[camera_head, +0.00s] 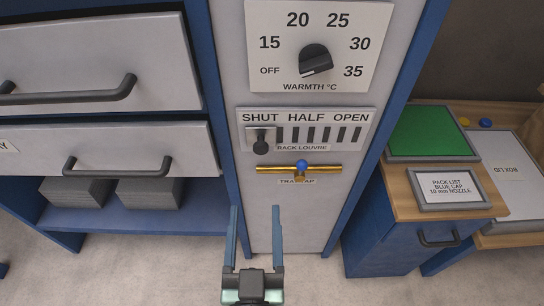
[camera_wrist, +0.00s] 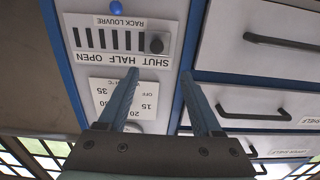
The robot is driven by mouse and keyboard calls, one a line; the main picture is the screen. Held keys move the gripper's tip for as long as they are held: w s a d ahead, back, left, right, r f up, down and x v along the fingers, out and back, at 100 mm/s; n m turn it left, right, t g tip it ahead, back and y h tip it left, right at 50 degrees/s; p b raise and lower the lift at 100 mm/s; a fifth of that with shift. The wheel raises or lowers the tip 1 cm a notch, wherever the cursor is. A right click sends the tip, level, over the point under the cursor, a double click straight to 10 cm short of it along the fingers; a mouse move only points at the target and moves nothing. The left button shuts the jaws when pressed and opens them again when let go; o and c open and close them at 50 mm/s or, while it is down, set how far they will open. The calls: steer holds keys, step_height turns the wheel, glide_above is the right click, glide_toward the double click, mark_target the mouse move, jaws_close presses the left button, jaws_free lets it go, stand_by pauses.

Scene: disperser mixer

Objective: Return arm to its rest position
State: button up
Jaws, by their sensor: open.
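My gripper (camera_head: 256,212) is at the bottom middle of the head view, its two blue fingers apart with nothing between them. It is in front of the lower part of a narrow white panel and below a brass tap (camera_head: 270,169) with a blue knob. In the wrist view, which is upside down, the open fingers of my gripper (camera_wrist: 164,78) reach toward the panel. A louvre plate (camera_head: 305,130) above the tap has a dark slider (camera_head: 261,146) at the SHUT end. A warmth dial (camera_head: 315,61) is above it.
Two drawers (camera_head: 105,150) with dark handles are at the left, over a blue shelf with grey stacks (camera_head: 150,192). At the right, a blue cabinet (camera_head: 385,240) carries a green mat (camera_head: 430,132) and a pack list sign (camera_head: 449,188). Floor shows below.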

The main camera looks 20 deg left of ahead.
steer(key=w+d+r+t, duration=0.1)
steer(key=w+r+t, duration=0.15)
steer(key=r, duration=0.55)
steer(key=w+d+r+t, duration=0.1)
steer(key=w+r, duration=0.2)
steer(key=r, duration=0.6)
steer(key=w+d+r+t, duration=0.1)
steer(key=w+r+t, duration=0.15)
steer(key=r, duration=0.55)
steer(key=s+d+r+m+t+h, duration=0.2)
steer(key=d+r+h, duration=0.15)
steer(key=r, duration=0.65)
steer(key=s+d+r+m+t+h, duration=0.15)
steer(key=d+r, duration=0.25)
steer(key=r, duration=0.7)
step_height(320, 180, up, 28)
steer(key=p, duration=2.8)
steer(key=shift+s+a+r+t+h, duration=0.2)
steer(key=shift+s+r+t+h, duration=0.1)
steer(key=shift+s+t, duration=0.1)
